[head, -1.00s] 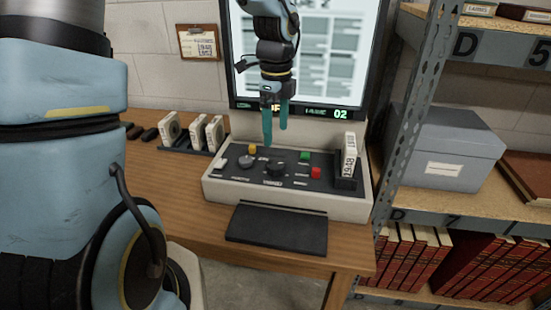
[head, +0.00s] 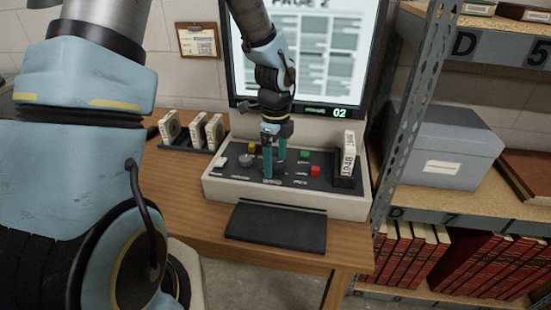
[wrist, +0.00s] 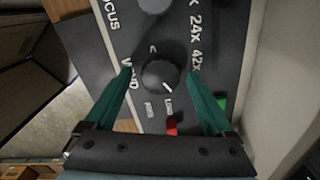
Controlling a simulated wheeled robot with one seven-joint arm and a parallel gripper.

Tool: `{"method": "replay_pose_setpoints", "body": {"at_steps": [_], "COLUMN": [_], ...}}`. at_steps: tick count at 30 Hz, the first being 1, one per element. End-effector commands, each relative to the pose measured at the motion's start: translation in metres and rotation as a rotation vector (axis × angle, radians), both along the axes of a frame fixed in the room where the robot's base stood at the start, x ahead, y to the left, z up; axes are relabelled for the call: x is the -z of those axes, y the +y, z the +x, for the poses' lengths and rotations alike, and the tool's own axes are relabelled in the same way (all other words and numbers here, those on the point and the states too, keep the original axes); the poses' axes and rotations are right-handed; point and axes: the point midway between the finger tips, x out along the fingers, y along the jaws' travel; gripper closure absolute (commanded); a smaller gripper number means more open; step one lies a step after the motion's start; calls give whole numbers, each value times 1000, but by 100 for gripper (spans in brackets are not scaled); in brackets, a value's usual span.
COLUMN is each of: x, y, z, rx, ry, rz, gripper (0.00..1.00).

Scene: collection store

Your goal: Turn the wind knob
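The wind knob (wrist: 160,74) is a round black knob with a white pointer mark, beside the partly hidden label "WIND" in the wrist view. It sits on the dark top panel of the pale control console (head: 345,207). My gripper (head: 274,168) is over the panel with its teal fingers pointing down. In the wrist view the fingers (wrist: 160,75) are open, one on each side of the knob. Gaps show between fingertips and knob, so I see no contact. In the head view the fingers mostly hide the knob.
A grey knob (head: 246,160), a green button (head: 305,154) and a red button (head: 315,171) are close by on the panel. A boxed reel labelled 1948 (head: 348,157) stands at the console's right. The screen (head: 325,60) is behind; a metal shelf post (head: 407,120) rises at right.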

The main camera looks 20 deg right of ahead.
Motion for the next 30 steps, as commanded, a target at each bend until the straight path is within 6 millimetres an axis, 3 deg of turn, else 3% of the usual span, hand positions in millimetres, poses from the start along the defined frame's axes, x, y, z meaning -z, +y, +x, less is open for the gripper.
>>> {"method": "replay_pose_setpoints", "body": {"at_steps": [2,21,30], "x": [0,0,0], "y": [0,0,0], "z": [0,0,0], "rx": [0,-1,-30], "ry": [0,1,1], "rz": [0,1,1], "gripper": [22,94,96]}}
